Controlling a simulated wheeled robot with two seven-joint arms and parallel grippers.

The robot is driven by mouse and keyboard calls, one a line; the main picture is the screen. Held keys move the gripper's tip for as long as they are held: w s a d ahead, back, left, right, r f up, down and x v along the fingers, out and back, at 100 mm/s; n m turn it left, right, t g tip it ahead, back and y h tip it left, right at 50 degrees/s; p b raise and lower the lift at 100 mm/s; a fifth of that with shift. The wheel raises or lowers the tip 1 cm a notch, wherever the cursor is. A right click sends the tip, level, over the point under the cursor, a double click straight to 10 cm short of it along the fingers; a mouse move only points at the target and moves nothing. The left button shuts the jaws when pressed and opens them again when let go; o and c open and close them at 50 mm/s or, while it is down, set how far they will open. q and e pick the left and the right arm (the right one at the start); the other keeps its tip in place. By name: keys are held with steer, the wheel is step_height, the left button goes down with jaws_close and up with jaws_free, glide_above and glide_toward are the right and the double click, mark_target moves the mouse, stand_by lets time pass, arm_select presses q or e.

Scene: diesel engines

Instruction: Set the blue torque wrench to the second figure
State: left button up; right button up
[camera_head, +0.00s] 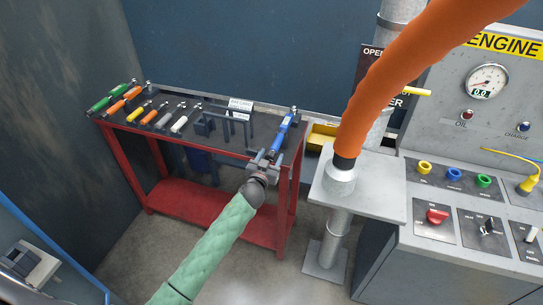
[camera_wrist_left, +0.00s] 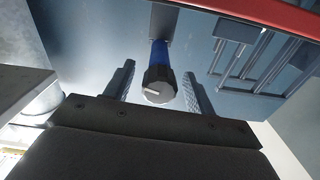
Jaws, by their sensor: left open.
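The blue torque wrench (camera_head: 281,134) lies at the right end of the red cart's dark top in the head view. In the left wrist view its blue handle (camera_wrist_left: 159,52) ends in a dark knob (camera_wrist_left: 159,86) with a white mark. My left gripper (camera_head: 266,160) is at the handle's near end. In the wrist view the open left gripper (camera_wrist_left: 158,88) has one finger on each side of the knob, with a gap on both sides. The figures on the wrench are too small to read. My right gripper is not in view.
Several other wrenches (camera_head: 161,115) lie on the left of the red cart (camera_head: 171,136). A dark rack (camera_head: 226,124) stands left of the blue wrench. A grey pedestal plate (camera_head: 385,192) and the engine panel (camera_head: 480,115) stand to the right.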

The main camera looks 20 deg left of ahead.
arm_select(q)
steer(key=shift+w, duration=0.8)
steer(key=c, duration=1)
steer(key=shift+o, duration=0.2)
